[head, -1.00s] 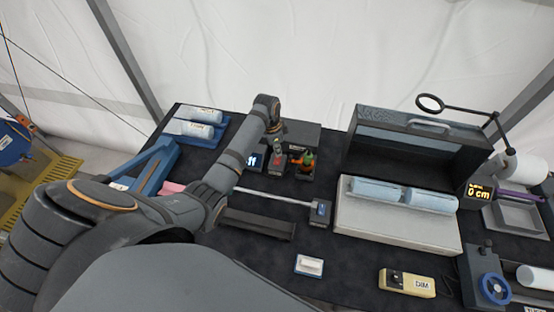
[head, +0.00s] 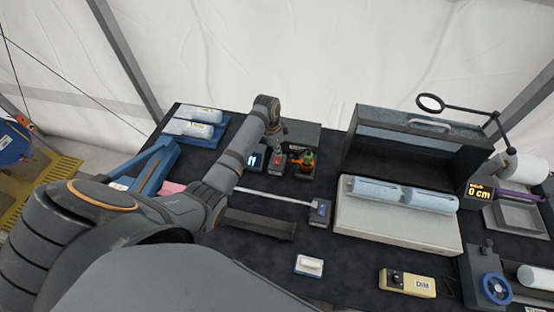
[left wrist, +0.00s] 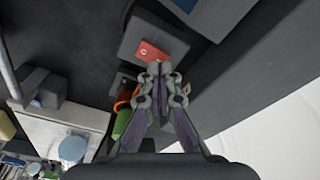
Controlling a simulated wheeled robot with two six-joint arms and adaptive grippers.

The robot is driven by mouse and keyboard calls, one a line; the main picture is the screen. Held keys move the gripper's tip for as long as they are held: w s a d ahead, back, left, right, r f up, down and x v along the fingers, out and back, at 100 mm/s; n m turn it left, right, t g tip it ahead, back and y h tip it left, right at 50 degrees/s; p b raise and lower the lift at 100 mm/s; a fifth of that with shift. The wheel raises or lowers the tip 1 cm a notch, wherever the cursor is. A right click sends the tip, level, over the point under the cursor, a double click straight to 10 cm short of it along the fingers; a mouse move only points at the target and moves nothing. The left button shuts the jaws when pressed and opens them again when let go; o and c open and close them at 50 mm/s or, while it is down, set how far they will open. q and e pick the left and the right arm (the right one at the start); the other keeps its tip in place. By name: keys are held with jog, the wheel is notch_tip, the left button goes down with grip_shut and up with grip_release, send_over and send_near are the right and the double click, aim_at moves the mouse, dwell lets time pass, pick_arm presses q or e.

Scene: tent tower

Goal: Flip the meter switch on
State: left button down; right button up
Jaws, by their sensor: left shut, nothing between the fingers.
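A small dark box with a red face (head: 278,161) stands among several small devices at the back middle of the table. In the left wrist view a red plate (left wrist: 151,52) shows on a grey block just beyond my fingertips. I cannot tell for sure whether this is the meter switch, or its on/off position. My left gripper (left wrist: 160,70) is shut and empty, its fingertips close to the red plate; I cannot tell if they touch. In the head view my left gripper (head: 278,146) points down over the red-faced box. My right gripper is not in view.
A box with a lit blue display (head: 253,160) stands left of the red one, an orange and green piece (head: 306,160) right of it. A grey case (head: 395,218) holding light-blue rolls, a yellow DIM box (head: 407,283) and a white switch (head: 309,265) lie further right and nearer.

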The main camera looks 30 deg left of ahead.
pick_arm(q)
jog(key=shift+f+b, duration=0.35)
jog(key=shift+f, duration=0.45)
jog(key=shift+r, duration=0.1)
notch_tip(320, 180, up, 2)
jog(key=p, duration=0.3)
jog(key=shift+r, duration=0.25)
notch_tip(320, 180, up, 2)
jog(key=shift+r+p, duration=0.1)
jog(key=shift+p, duration=0.6)
jog(key=shift+r, duration=1.1)
